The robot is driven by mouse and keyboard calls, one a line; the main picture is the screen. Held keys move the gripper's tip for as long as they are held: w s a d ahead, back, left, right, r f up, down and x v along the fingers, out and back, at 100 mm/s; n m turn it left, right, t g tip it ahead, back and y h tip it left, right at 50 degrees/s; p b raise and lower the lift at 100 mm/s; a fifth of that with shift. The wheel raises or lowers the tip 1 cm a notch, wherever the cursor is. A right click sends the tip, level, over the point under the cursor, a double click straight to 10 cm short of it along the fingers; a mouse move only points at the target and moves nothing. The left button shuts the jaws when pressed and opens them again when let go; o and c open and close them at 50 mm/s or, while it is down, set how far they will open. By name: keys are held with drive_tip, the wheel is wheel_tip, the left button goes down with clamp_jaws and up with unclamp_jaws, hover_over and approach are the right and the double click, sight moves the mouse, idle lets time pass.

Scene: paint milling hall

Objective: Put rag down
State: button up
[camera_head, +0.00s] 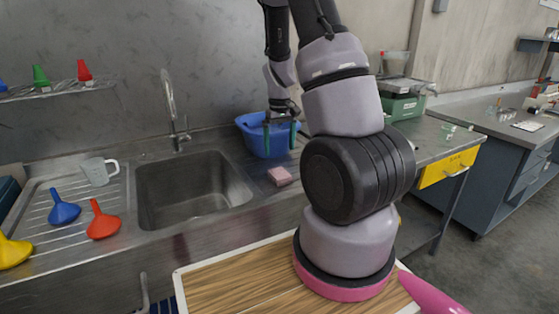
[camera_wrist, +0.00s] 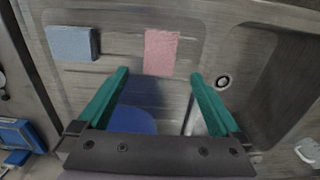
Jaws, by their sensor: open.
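A pink folded piece (camera_head: 280,176), which looks like the rag, lies on the steel counter between the sink and the blue tub. In the wrist view a pink rectangle (camera_wrist: 160,52) lies just beyond my fingertips, with a blue-grey block (camera_wrist: 72,43) apart from it to the left. My arm may hide that block in the head view. My gripper (camera_head: 281,138) hangs in front of the blue tub (camera_head: 254,143). In the wrist view the green fingers (camera_wrist: 160,74) are wide apart, with nothing gripped. A blue shape (camera_wrist: 135,120) shows between them, lower down.
The steel sink (camera_head: 190,188) with its tap (camera_head: 171,105) is left of the pink piece. A green scale (camera_head: 403,106) is behind my arm.

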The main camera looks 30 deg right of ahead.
drive_tip(key=s+a+r+m+t+y, duration=0.1)
drive_tip(key=s+a+r+t, duration=0.2)
drive_tip(key=r, duration=0.6)
drive_tip(key=s+a+r+m+y, duration=0.15)
drive_tip(key=a+r, duration=0.25)
drive_tip(key=r, duration=0.6)
drive_tip(key=s+a+r+m+t, duration=0.1)
drive_tip(key=s+a+r+t, duration=0.1)
drive_tip(key=s+r, duration=0.3)
drive_tip(key=s+a+r+m+t, duration=0.1)
drive_tip(key=s+a+r, duration=0.3)
drive_tip(key=s, duration=0.6)
drive_tip(key=shift+a+r+t, duration=0.15)
drive_tip(key=shift+r+t, duration=0.45)
drive_tip(key=shift+r, duration=0.3)
drive_tip(key=shift+h, duration=0.25)
